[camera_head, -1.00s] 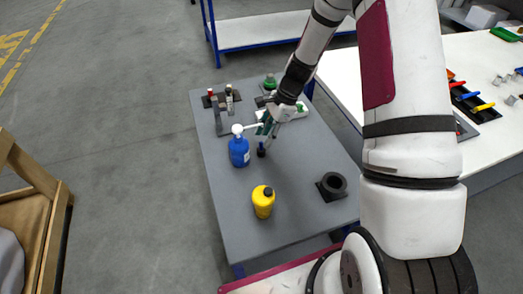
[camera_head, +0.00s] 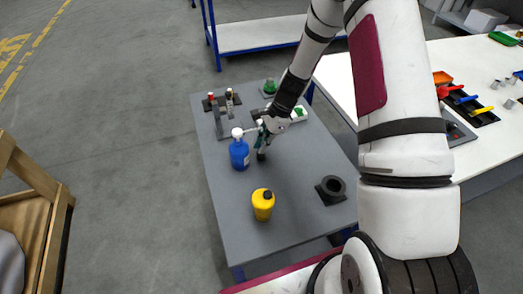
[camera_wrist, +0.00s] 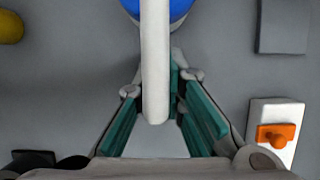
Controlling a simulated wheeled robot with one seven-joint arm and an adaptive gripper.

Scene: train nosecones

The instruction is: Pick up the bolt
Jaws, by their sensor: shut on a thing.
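The bolt cannot be made out there.
The blue bottle (camera_head: 239,155) stands close beside my gripper, its spout reaching toward it. A yellow bottle (camera_head: 263,204) and a black ring-shaped part (camera_head: 332,188) are nearer the front.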

